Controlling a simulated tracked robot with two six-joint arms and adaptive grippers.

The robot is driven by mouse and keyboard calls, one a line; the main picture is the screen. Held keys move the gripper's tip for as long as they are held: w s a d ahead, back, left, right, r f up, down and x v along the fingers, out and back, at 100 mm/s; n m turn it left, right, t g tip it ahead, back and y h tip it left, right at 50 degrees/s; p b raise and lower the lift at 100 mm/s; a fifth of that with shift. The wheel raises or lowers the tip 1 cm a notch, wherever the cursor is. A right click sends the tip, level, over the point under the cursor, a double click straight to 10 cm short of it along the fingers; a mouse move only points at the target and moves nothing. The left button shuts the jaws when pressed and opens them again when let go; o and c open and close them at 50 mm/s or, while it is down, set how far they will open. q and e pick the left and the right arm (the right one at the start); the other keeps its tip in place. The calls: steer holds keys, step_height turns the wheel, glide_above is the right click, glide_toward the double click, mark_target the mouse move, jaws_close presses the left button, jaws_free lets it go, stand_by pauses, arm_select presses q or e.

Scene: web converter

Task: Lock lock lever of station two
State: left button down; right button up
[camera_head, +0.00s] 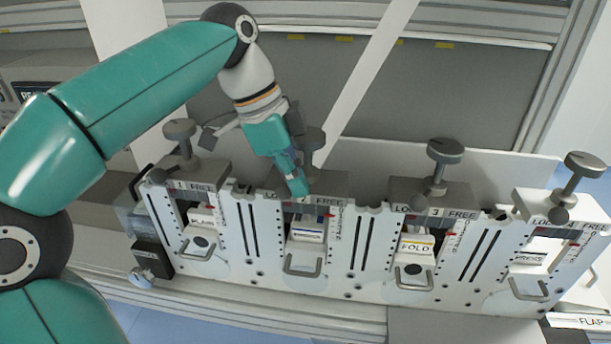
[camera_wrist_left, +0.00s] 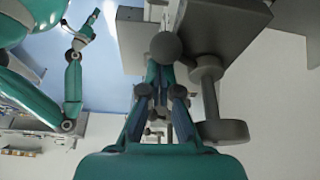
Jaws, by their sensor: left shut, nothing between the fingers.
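Station two (camera_head: 338,190) is the second white unit from the left, with a tall dark T-shaped knob (camera_head: 313,138) on top. In the left wrist view the closed fingers (camera_wrist_left: 160,88) are close to a dark round ball (camera_wrist_left: 166,47), which looks like the lever's end. I cannot tell whether they touch. The lever itself is hidden in the head view.
Station one (camera_head: 215,190) stands to the left, station three (camera_head: 455,195) and station four (camera_head: 545,205) to the right, each with a tall knob. In the left wrist view a tall knob (camera_wrist_left: 208,100) is close beside the fingers. Another teal arm of mine (camera_wrist_left: 72,90) shows at left.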

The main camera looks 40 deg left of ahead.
arm_select(q)
steer(key=shift+s+a, duration=0.1)
steer(key=shift+a, duration=0.15)
stand_by(0.4)
steer(key=w+d+p, duration=0.1)
steer(key=d, duration=0.3)
steer(key=w+p+v, duration=0.2)
steer(key=v, duration=0.8)
steer(key=shift+s+a+r, duration=0.35)
steer(key=shift+s, duration=0.1)
